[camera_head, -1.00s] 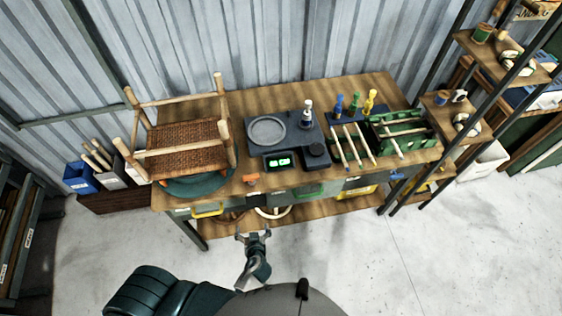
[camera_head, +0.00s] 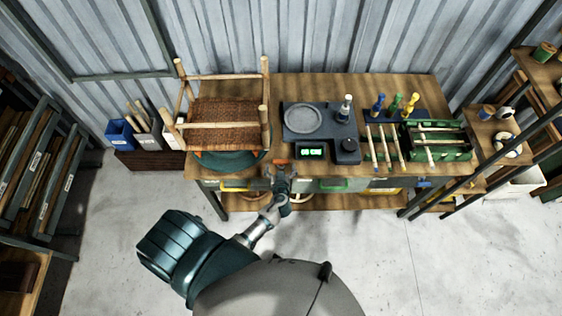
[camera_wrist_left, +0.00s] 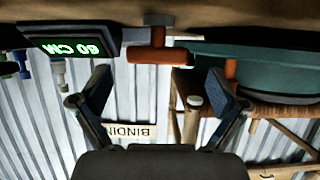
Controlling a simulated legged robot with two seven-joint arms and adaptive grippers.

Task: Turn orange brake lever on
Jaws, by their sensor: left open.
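The orange brake lever (camera_head: 281,161) sits on the workbench's front edge, right of the green turntable (camera_head: 230,160) that carries a wooden chair with a woven seat. My left gripper (camera_head: 283,174) is just in front of the lever in the head view and partly overlaps it. In the upside-down left wrist view, the lever (camera_wrist_left: 158,54) is a T-shaped orange handle beyond the open fingers (camera_wrist_left: 160,90), roughly centred between them. Nothing is between the fingers, and I see no contact. My right gripper is not in view.
On the bench (camera_head: 300,84), a dark device with a green display (camera_head: 311,152) stands right of the lever. Colored tools (camera_head: 395,103) and a green rack (camera_head: 437,140) are further right. Shelves flank both sides. The floor (camera_head: 375,270) in front is clear.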

